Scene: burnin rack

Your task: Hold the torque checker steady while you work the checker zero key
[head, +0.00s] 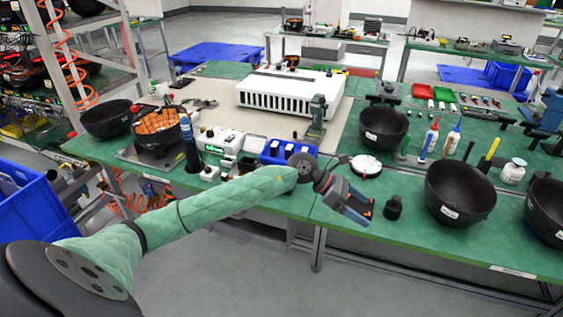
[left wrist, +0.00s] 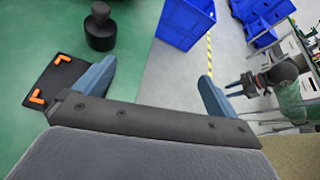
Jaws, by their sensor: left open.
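I cannot tell for sure which thing is the torque checker. A white box with a lit display (head: 222,144) and a round white device with a red spot (head: 366,165) stand on the green bench; no zero key can be made out. My left gripper (head: 357,207) is open and empty near the bench's front edge, its fingers apart in the left wrist view (left wrist: 157,80). A squat black knobbed piece (head: 393,208) stands just right of it, apart; it also shows in the left wrist view (left wrist: 100,28). My right gripper (left wrist: 236,88) shows small in that view, seemingly open and empty.
A black pad with orange corner marks (left wrist: 55,88) lies beside my left gripper. Black bowls (head: 460,193), bottles (head: 430,138) and a blue bin block (head: 288,151) crowd the bench. A large white slotted unit (head: 289,90) stands behind. Blue crates (left wrist: 186,22) stand beyond.

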